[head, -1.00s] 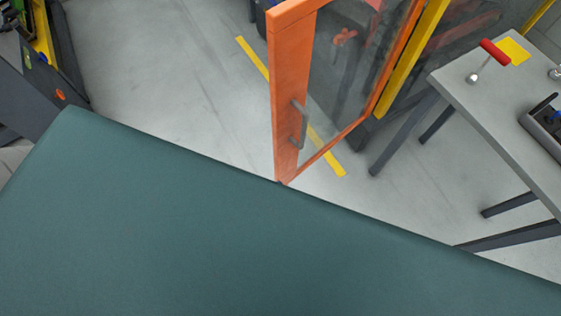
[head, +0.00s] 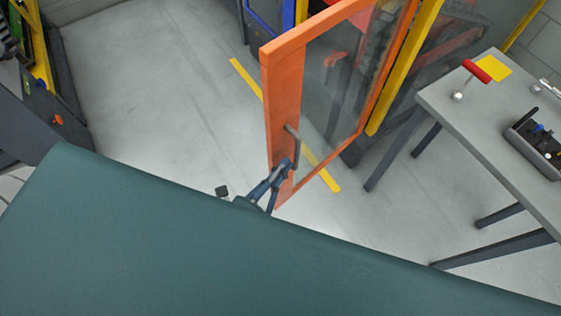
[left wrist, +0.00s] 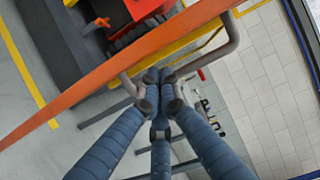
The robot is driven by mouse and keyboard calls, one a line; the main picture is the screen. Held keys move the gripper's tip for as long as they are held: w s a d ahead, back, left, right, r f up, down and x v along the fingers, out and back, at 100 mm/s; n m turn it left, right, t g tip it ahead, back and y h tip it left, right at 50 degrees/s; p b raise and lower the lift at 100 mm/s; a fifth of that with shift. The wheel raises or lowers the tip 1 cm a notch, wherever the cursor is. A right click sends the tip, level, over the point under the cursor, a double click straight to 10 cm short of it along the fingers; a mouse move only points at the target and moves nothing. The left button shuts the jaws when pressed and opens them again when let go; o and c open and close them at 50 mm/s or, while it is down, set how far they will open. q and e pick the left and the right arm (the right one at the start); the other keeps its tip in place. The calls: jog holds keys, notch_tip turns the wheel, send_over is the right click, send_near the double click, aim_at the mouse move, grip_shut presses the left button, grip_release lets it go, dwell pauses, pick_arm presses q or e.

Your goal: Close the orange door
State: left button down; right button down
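The orange door (head: 285,100) stands open, with a clear pane in its orange frame. Its grey handle (head: 293,134) is on the near edge. My left gripper (head: 286,168) is at the lower part of this handle. In the left wrist view, the blue fingers of my left gripper (left wrist: 160,78) come together at their tips, right at the grey handle (left wrist: 215,54). The fingers cover the middle of the bar, so whether it lies between them is hidden. The orange door (left wrist: 100,72) crosses that view diagonally. My right gripper is not in view.
A grey table (head: 455,110) with a red-handled lever (head: 476,70) and a dark tray (head: 535,143) stands at the right. A yellow post (head: 405,65) is beside the door. A yellow floor strip (head: 245,78) passes behind the door. The grey floor at left is clear.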

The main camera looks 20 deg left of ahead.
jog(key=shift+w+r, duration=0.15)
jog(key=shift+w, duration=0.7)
